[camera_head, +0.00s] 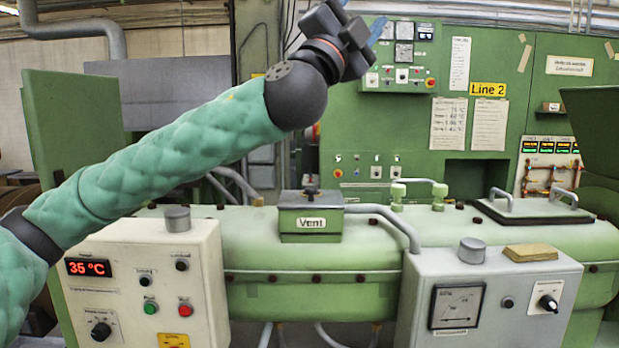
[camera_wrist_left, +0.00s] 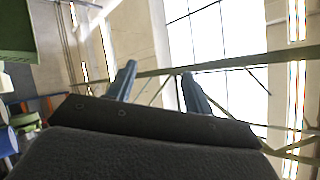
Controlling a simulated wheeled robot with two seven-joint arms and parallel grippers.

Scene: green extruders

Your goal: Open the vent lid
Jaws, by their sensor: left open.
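The vent (camera_head: 310,222) is a green box with a "Vent" label on top of the green extruder barrel, at the middle of the head view. Its grey lid (camera_head: 311,200) lies flat on the box and has a small dark knob (camera_head: 311,189) on top. My left gripper (camera_head: 362,28) is raised well above the vent, up and to its right in the picture, apart from it. Its blue fingers are spread and empty in the left wrist view (camera_wrist_left: 155,85), pointing towards the ceiling and windows. My right gripper is in neither view.
A control box with a red 35 °C display (camera_head: 88,267) stands at the left front, and a gauge box (camera_head: 457,306) at the right front. A pipe (camera_head: 395,222) curves beside the vent. A flat hatch with handles (camera_head: 533,208) is farther right. Air above the vent is clear.

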